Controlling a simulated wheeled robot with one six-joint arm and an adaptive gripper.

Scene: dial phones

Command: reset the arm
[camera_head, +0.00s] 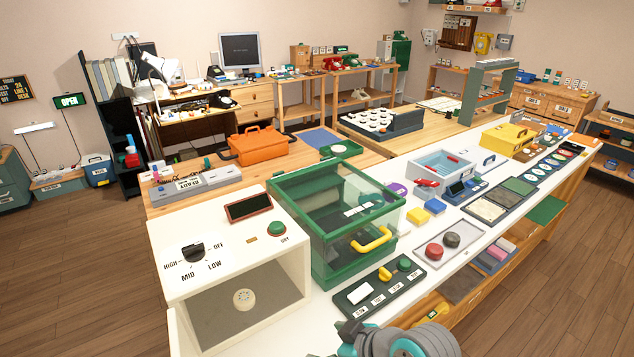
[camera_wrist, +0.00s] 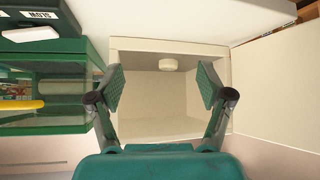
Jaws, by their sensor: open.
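My gripper (camera_wrist: 160,88) shows in the wrist view with its two green-padded fingers spread wide and nothing between them. It faces the open front of the white box (camera_wrist: 218,125), which has a small round white piece (camera_wrist: 168,64) inside near the top of the opening. In the head view part of my arm shows at the bottom edge, and the fingertips are hard to make out there. The same white box (camera_head: 170,262) stands on the near left of the counter, with a dial marked HIGH, MID and LOW (camera_head: 192,251) on top.
A green clear-sided box with a yellow handle (camera_head: 371,241) stands to the right of the white box. A dark switch panel (camera_head: 380,287) lies in front of it. Red and dark buttons (camera_head: 434,251) sit farther right. The wooden floor (camera_head: 75,265) at left is clear.

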